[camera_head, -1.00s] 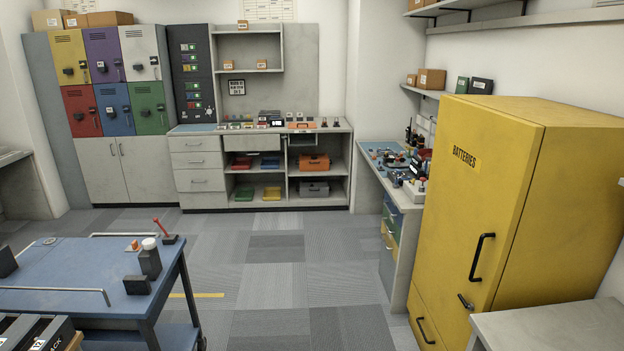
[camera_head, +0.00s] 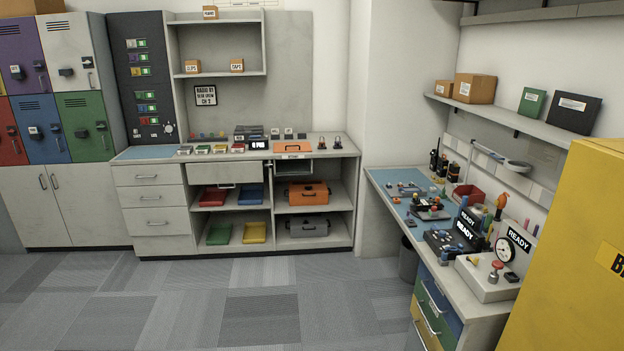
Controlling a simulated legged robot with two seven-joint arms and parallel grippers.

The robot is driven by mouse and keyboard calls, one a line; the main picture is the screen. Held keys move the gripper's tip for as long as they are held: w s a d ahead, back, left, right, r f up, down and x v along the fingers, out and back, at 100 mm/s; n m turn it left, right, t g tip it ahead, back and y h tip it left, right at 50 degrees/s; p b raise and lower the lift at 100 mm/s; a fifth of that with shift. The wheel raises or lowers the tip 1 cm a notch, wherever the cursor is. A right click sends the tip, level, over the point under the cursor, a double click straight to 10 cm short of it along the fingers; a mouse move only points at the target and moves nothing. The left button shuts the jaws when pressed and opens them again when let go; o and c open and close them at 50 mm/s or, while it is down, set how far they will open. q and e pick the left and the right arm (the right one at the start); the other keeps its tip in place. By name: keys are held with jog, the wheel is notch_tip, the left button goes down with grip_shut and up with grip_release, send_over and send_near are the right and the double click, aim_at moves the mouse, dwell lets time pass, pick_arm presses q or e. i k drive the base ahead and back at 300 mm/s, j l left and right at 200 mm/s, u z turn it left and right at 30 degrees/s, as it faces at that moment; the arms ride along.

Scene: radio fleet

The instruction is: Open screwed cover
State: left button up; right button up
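No screwed cover can be made out from here. Small devices stand on the right workbench (camera_head: 480,310), among them a dark unit with "READY" screens (camera_head: 462,236) and a pale box with a round gauge (camera_head: 492,275). Several dark radios (camera_head: 438,164) stand upright near the wall at its far end. A small dark device (camera_head: 430,210) lies on the blue mat (camera_head: 385,178). Whether any of these carries the cover is too small to tell. Neither of my grippers is in view.
A yellow cabinet (camera_head: 580,240) stands close on the right, beside the workbench. A back counter (camera_head: 225,152) holds trays and an orange case (camera_head: 308,193). Lockers (camera_head: 85,115) stand at the left. The grey carpet floor (camera_head: 240,300) ahead is clear.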

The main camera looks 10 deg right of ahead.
aim_at(422, 202)
jog(key=i+z, duration=0.1)
jog(key=i, duration=0.45)
jog(key=i+z, duration=0.15)
jog(key=i, duration=0.4)
jog(key=i+j+z, duration=0.1)
jog(key=i, duration=0.4)
jog(key=i+j+z, duration=0.1)
jog(key=i, duration=0.45)
jog(key=i+j+z, duration=0.15)
jog(key=i, duration=0.35)
